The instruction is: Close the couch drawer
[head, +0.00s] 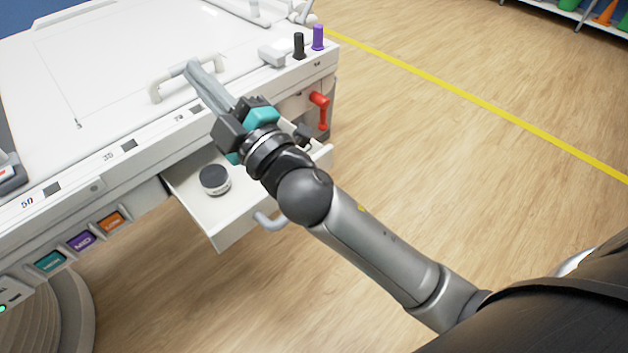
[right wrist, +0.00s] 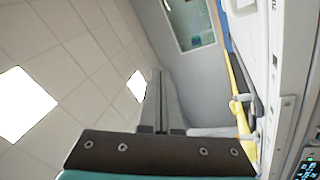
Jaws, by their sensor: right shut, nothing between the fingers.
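The couch drawer (head: 213,224) is open in the head view. It sticks out from under the white couch (head: 62,162), with its right part hidden behind my arm. A grey curved handle (head: 268,220) is on its front. A dark-lidded round jar (head: 215,180) sits inside. My right gripper (head: 192,66) is shut and empty, above the couch top by its near edge and close to a pale rail handle. It is apart from the drawer handle. Its shut fingers (right wrist: 160,103) also show in the right wrist view. My left gripper is not in view.
The pale rail handle (head: 155,90) stands up from the couch top. A red lever (head: 320,108) and black and purple knobs (head: 318,38) are at the couch's right end. Wooden floor (head: 450,150) is clear on the right.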

